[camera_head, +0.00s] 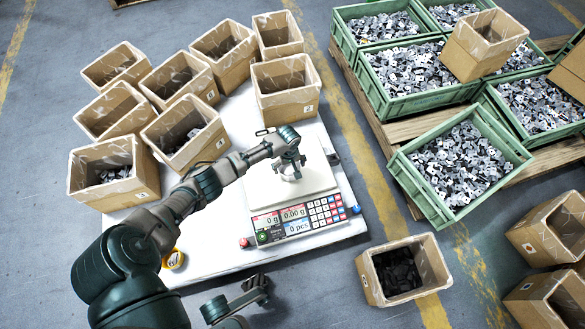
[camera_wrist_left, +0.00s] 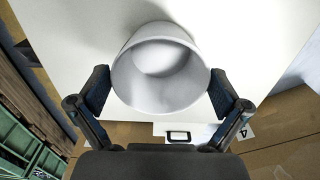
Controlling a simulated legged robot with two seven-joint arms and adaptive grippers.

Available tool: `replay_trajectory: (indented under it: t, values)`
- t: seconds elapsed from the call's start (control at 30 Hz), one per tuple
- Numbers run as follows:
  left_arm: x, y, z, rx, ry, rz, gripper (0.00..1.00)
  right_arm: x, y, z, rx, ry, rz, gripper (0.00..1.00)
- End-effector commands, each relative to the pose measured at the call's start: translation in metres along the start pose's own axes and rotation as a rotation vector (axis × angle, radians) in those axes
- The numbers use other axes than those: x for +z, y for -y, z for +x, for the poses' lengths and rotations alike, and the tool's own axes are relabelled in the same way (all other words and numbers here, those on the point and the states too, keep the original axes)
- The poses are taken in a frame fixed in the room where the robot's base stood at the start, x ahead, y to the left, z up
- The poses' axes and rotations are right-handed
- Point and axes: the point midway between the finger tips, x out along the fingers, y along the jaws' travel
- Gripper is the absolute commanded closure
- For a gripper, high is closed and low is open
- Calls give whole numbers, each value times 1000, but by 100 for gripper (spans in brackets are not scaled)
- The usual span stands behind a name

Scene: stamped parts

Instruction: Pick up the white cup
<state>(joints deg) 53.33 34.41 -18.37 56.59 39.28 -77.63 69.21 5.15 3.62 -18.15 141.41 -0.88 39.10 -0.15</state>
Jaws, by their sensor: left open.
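The white cup (camera_wrist_left: 160,75) shows large in the left wrist view, its round opening facing the camera. It stands on the pale plate of the scale (camera_head: 315,180). In the head view the cup (camera_head: 290,176) is small and mostly covered by my left gripper (camera_head: 291,166). In the left wrist view my left gripper (camera_wrist_left: 160,88) is open, with one dark finger on each side of the cup. I cannot tell whether the fingers touch it. My right gripper (camera_head: 240,296) shows partly at the bottom of the head view, away from the cup; its jaw state is unclear.
Several cardboard boxes (camera_head: 178,80) crowd the table's left and back. Green crates (camera_head: 460,165) of metal parts stand on a pallet at right. A box with dark parts (camera_head: 403,270) is on the floor. A yellow tape roll (camera_head: 173,260) lies near my left arm.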

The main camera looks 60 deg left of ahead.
Motion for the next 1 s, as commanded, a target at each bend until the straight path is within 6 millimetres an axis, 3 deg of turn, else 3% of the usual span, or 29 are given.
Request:
replay_trajectory:
  t: [0.07,0.2,0.67,0.77,0.83,1.0]
  values:
    - [0,-1,-1,1,-1,0,3,0,0,1,0,-1,0,100]
    - [0,0,-1,0,0,0,36,4,0,0,0,6,0,100]
    - [0,0,-4,0,1,0,41,2,0,4,-2,-2,0,100]
    - [0,-2,-13,4,1,0,41,-3,0,9,-1,-7,0,100]
    - [0,-3,-22,7,0,0,41,-4,0,0,12,32,1,100]
    - [4,0,-48,8,-1,3,41,-20,1,-1,24,63,3,100]
